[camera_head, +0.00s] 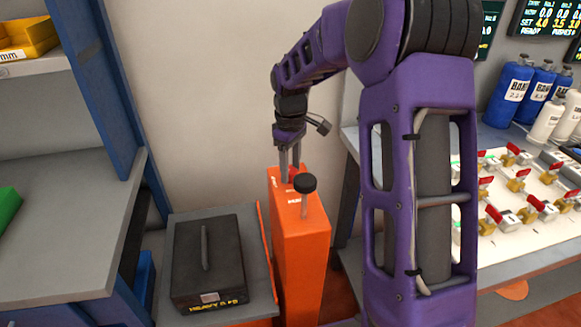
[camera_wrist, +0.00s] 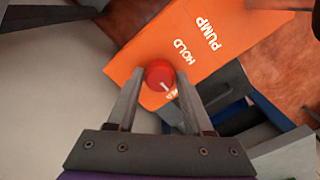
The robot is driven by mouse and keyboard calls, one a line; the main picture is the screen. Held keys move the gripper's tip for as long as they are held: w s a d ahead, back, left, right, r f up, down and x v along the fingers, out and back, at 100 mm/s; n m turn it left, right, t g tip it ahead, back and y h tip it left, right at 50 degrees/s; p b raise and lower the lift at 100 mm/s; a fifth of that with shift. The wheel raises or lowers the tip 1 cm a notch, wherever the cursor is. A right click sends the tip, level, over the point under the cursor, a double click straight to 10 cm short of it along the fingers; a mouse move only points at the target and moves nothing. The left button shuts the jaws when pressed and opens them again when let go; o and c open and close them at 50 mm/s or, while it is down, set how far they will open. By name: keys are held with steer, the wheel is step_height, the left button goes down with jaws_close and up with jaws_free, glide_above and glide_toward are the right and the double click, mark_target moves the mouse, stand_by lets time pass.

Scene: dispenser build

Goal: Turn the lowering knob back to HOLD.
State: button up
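The red lowering knob (camera_wrist: 159,74) sits on top of the orange pump body (camera_wrist: 205,50). The white line on the knob points down and right in the wrist view, away from the word HOLD (camera_wrist: 187,52). Another label at the knob's lower right is mostly hidden. My gripper (camera_wrist: 161,82) points down at the knob, its two fingers apart on either side, with a narrow gap seeming to show at each side. In the head view, my gripper (camera_head: 290,177) is over the far end of the orange pump (camera_head: 299,250), where the knob is mostly hidden.
A black round pump handle (camera_head: 305,183) on a post stands close to my gripper. A black box (camera_head: 208,262) lies on a platform left of the pump. A bench with red-handled valves (camera_head: 515,185) is at right, a grey shelf (camera_head: 65,220) at left.

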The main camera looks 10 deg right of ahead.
jaws_close()
steer(key=shift+r+n+p, duration=0.1)
steer(key=shift+n+p, duration=0.2)
steer(key=n+p, duration=0.2)
steer(key=shift+r+n, duration=0.1)
steer(key=shift+n, duration=0.3)
steer(key=n+p, duration=0.2)
steer(key=n, duration=0.2)
steer(key=shift+n, duration=0.3)
steer(key=n, duration=0.5)
steer(key=shift+n, duration=2.4)
